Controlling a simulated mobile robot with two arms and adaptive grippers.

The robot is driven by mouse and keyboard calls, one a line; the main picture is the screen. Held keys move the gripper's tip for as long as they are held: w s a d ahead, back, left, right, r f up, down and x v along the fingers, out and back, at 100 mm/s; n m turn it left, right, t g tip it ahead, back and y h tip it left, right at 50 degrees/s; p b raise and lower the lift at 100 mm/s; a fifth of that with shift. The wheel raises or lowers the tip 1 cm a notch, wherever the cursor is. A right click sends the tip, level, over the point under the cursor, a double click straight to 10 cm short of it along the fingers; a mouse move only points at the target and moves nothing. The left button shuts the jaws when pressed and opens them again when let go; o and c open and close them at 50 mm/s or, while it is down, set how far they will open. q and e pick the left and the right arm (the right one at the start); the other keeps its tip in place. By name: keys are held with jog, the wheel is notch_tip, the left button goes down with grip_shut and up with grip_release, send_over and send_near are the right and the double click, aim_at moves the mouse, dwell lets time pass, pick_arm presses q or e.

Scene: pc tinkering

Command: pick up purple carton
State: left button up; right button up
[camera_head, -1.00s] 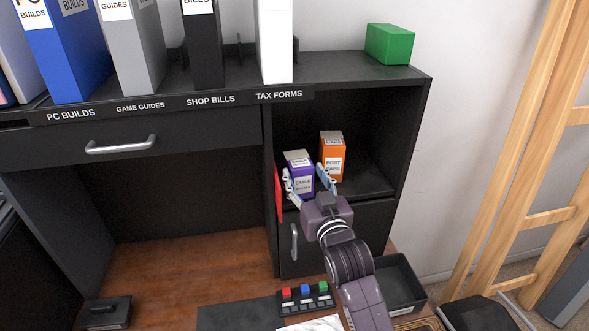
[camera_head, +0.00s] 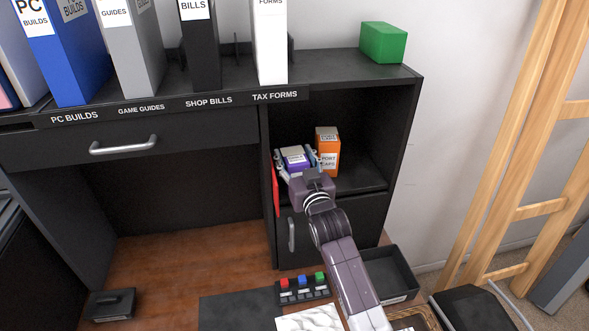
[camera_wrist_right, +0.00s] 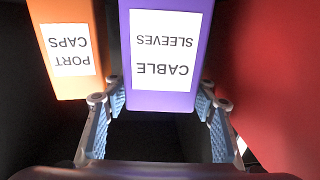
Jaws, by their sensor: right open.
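The purple carton (camera_head: 294,158), labelled "Cable Sleeves", stands in the open cubby of the black desk unit. In the right wrist view the purple carton (camera_wrist_right: 165,95) lies between the two blue-padded fingers of my right gripper (camera_wrist_right: 160,118). In the head view my right gripper (camera_head: 297,164) reaches into the cubby with its fingers on either side of the carton. The gripper is open; I cannot tell whether either finger touches the carton. The carton's lower part is hidden behind the gripper in the head view. My left gripper is not in view.
An orange carton (camera_head: 328,146) labelled "Port Caps" stands close at the right of the purple one. A red item (camera_head: 275,188) stands close at the left, by the cubby's side wall. The cubby's shelf (camera_head: 362,181) is bare at the right.

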jog(key=shift+r, duration=0.1)
jog(key=c, duration=1)
